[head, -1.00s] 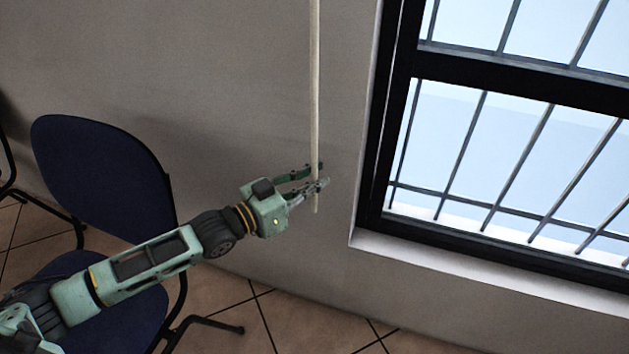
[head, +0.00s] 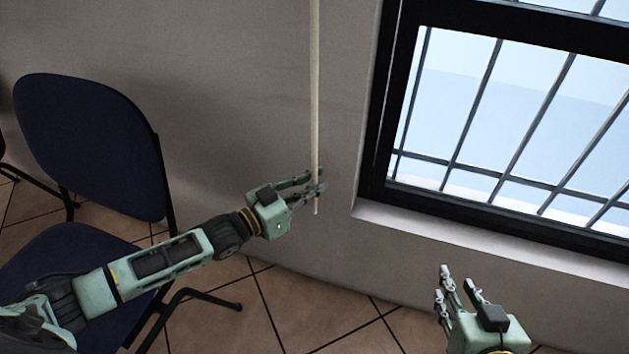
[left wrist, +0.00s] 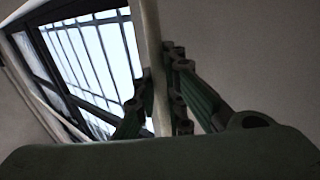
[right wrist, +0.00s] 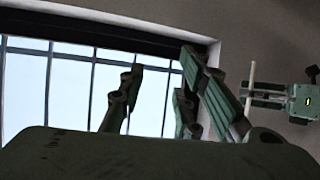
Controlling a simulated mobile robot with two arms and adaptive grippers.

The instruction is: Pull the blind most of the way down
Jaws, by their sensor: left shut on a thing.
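A pale, straight pull cord or rod (head: 315,90) hangs down the grey wall left of the window. My left gripper (head: 318,183) is shut around it just above its lower end. In the left wrist view the same pale cord (left wrist: 150,50) runs between the fingers (left wrist: 158,90). The blind itself cannot be made out in these views. My right gripper (head: 458,284) is open and empty below the window sill, at the lower right. Its spread fingers (right wrist: 158,75) show against the window in the right wrist view, with the left gripper (right wrist: 262,97) on the cord further right.
The barred window (head: 490,110) has a dark frame and a pale sill (head: 480,238) jutting below it. A dark blue chair (head: 90,140) stands at the left, behind my left arm. The tiled floor (head: 300,305) is clear below the cord.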

